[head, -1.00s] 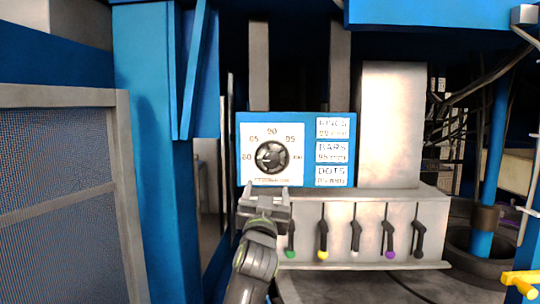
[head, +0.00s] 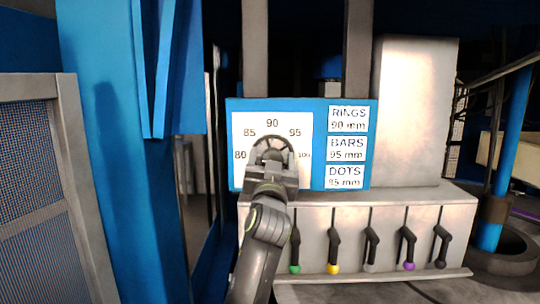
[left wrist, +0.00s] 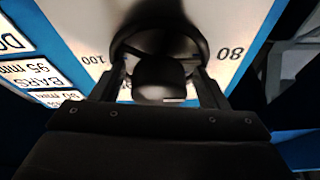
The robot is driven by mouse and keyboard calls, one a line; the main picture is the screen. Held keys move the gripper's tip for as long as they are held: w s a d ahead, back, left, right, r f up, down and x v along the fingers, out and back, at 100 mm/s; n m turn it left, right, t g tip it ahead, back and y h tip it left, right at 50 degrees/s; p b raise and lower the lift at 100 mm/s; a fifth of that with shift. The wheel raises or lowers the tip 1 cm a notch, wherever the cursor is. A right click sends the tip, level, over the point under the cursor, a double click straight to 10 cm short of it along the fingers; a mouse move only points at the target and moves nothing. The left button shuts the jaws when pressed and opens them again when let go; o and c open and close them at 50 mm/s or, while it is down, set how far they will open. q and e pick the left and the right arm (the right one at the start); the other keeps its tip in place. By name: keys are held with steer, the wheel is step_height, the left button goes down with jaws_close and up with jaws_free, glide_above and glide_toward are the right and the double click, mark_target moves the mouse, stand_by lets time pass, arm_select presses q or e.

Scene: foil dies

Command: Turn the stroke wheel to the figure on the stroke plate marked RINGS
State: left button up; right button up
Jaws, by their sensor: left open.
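The stroke wheel (head: 272,143) is a dark ring on a white dial with the figures 80, 85, 90, 95 and 100. The RINGS plate (head: 348,119) at the panel's right reads 90 mm. My left gripper (head: 271,160) is in front of the wheel's lower part and hides much of it. In the left wrist view the open fingers (left wrist: 160,88) stand on either side of a dark rounded knob (left wrist: 160,72) in front of the wheel's ring (left wrist: 122,44). I cannot tell whether they touch it. The wheel's pointer is not readable. My right gripper is not in view.
Below the RINGS plate are a BARS plate (head: 346,149) reading 95 mm and a DOTS plate (head: 344,177), apparently 85 mm. A grey ledge box (head: 390,190) below the panel carries several levers with coloured knobs. A mesh panel (head: 40,190) stands at the left.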

arm_select(q)
steer(key=shift+s+d+r, duration=0.15)
steer(key=shift+s+r, duration=0.05)
steer(key=shift+s, duration=0.2)
steer(key=shift+c, duration=1.3)
steer(key=c, duration=0.7)
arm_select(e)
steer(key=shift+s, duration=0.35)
